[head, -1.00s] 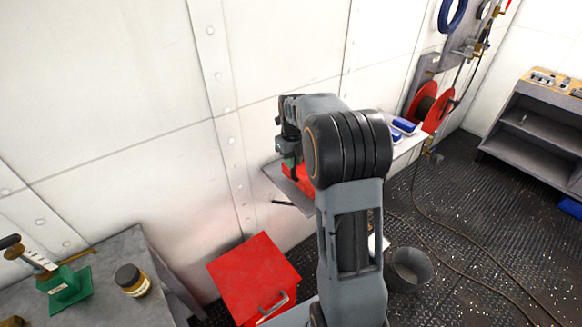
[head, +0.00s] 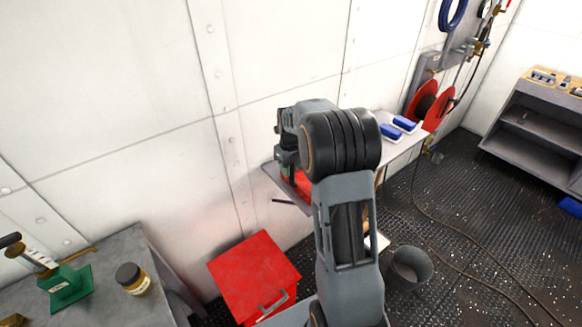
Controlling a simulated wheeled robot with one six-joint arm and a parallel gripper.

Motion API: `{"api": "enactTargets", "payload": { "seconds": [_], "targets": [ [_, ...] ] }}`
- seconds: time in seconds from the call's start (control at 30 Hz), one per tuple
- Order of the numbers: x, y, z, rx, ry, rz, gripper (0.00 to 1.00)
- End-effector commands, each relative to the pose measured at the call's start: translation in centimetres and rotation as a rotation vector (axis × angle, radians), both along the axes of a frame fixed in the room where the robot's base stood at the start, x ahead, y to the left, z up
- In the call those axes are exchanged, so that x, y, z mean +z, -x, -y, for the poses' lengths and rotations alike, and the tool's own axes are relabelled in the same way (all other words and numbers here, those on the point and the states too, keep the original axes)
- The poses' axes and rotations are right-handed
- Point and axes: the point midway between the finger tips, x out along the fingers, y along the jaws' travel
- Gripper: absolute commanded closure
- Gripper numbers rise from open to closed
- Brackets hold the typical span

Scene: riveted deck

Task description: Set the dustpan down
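My gripper (head: 287,160) is over the left end of a wall shelf (head: 410,145), partly hidden behind my own arm. A red piece (head: 302,186) shows just below it at the shelf's left end; it may be the dustpan, but most of it is hidden. I cannot tell whether my fingers hold it or whether it rests on the shelf. The fingertips are too small and covered to read.
Two blue-and-white items (head: 404,123) lie on the shelf's right part. Below are a red box (head: 252,272) and a dark bucket (head: 409,266). A grey bench (head: 115,255) with a jar (head: 133,279) stands at left. A hose crosses the floor at right.

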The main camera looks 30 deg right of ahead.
Motion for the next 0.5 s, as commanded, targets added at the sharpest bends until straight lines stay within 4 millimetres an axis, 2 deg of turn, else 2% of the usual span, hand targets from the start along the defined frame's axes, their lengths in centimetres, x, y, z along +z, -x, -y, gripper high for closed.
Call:
{"api": "enactTargets", "payload": {
  "seconds": [0.1, 0.33, 0.5],
  "targets": [
    [0.0, 0.0, 0.0, 0.0, 0.0, 0.0, 0.52],
    [0.2, 0.0, 0.0, 0.0, 0.0, 0.0, 0.52],
    [1.7, -0.1, 0.0, 0.0, 0.0, 0.003, 0.52]
  ]
}}
